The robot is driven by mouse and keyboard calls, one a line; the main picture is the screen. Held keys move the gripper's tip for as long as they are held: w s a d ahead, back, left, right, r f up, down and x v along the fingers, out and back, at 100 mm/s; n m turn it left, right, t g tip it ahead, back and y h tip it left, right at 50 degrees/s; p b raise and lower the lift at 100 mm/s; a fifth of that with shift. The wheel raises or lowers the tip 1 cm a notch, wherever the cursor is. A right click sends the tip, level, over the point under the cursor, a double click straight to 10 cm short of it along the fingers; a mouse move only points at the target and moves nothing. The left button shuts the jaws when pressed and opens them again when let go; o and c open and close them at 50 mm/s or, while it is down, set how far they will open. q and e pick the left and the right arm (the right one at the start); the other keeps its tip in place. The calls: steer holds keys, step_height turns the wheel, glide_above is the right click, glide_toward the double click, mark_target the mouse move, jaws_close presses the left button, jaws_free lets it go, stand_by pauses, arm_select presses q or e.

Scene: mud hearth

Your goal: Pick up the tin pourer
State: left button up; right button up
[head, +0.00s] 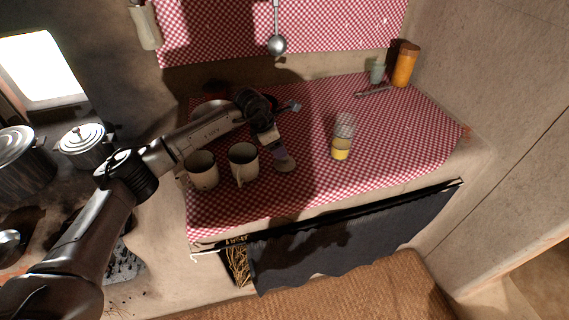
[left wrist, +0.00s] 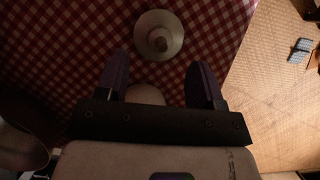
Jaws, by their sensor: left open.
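A small pale metal piece (head: 286,166), which I take to be the tin pourer, stands on the checked cloth just below my left gripper (head: 281,154). From above, in the left wrist view, it is a round pale piece (left wrist: 158,35) with a darker centre and small knob. My left gripper points down, its dark fingers apart, and in the wrist view (left wrist: 162,78) the round piece lies beyond the fingertips. A pale rounded shape shows between the fingers; I cannot tell what it is. My right gripper is not in view.
Two pale mugs, one left (head: 203,172) and one nearer (head: 243,165), stand left of the gripper. A jar with yellow contents (head: 341,145) stands to the right. An orange jar (head: 404,68) and small green cup (head: 377,73) are at the back.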

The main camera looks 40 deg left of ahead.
arm_select(q)
steer(key=shift+b+x, duration=1.05)
steer(key=shift+x, duration=1.55)
steer(key=shift+d+r, duration=0.1)
steer(key=shift+d, duration=0.1)
steer(key=shift+c, duration=0.2)
steer(key=shift+c, duration=1.4)
steer(key=c, duration=0.6)
steer(key=shift+c, duration=0.3)
